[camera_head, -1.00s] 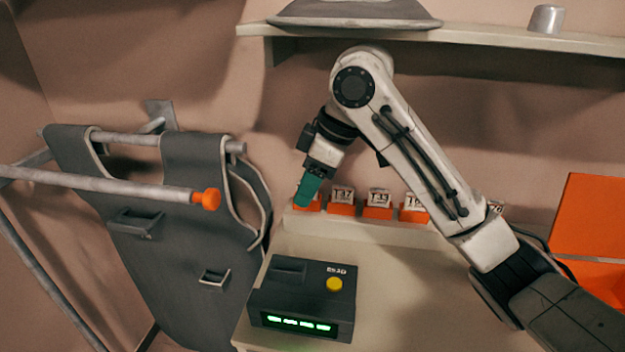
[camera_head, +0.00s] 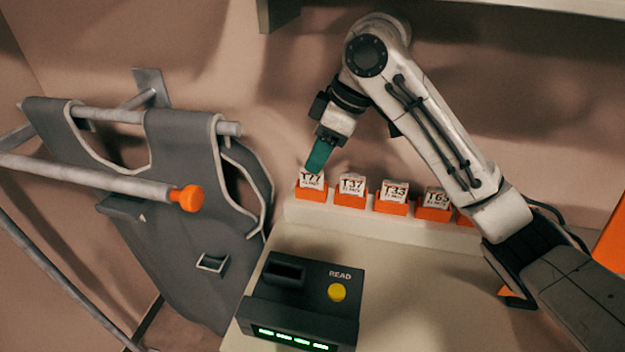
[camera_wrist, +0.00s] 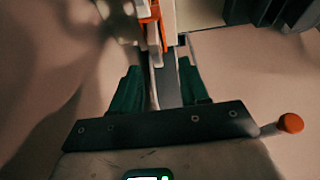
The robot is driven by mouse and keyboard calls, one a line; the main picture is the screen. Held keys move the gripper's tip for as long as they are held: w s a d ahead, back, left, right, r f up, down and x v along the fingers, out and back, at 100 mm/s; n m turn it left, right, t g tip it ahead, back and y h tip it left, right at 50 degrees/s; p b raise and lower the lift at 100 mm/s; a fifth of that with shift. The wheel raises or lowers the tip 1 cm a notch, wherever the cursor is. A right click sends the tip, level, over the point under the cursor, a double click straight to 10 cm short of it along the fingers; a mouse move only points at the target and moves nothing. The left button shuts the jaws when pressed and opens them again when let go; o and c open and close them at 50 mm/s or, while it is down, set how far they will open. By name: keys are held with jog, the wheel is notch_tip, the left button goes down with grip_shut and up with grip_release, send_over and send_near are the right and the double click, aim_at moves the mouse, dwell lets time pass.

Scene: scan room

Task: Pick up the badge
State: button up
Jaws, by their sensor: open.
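Several white badges with black print stand upright in orange holders along a low pale ledge. The leftmost badge reads T77 (camera_head: 312,180), followed by T37 (camera_head: 352,184), T33 (camera_head: 395,188) and T63 (camera_head: 437,198). My gripper (camera_head: 317,164) has green fingers and is just above the top edge of the T77 badge. In the wrist view the two green fingers of my gripper (camera_wrist: 160,88) are apart. White and orange parts (camera_wrist: 154,28) show beyond the fingertips; their print is not readable. I cannot tell whether the fingers touch the badge.
A black reader box (camera_head: 305,300) with a slot, a yellow button (camera_head: 337,292) and green display stands on the pale table (camera_head: 410,290). Grey fabric on metal bars (camera_head: 185,180), with an orange knob (camera_head: 188,198), is at the left. A shelf (camera_head: 560,6) runs above.

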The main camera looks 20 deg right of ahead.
aim_at(308, 180)
jog(key=shift+d+x, duration=0.15)
jog(key=shift+x, duration=1.2)
jog(key=shift+d+x, duration=0.2)
jog(key=shift+x, duration=1.2)
grip_shut()
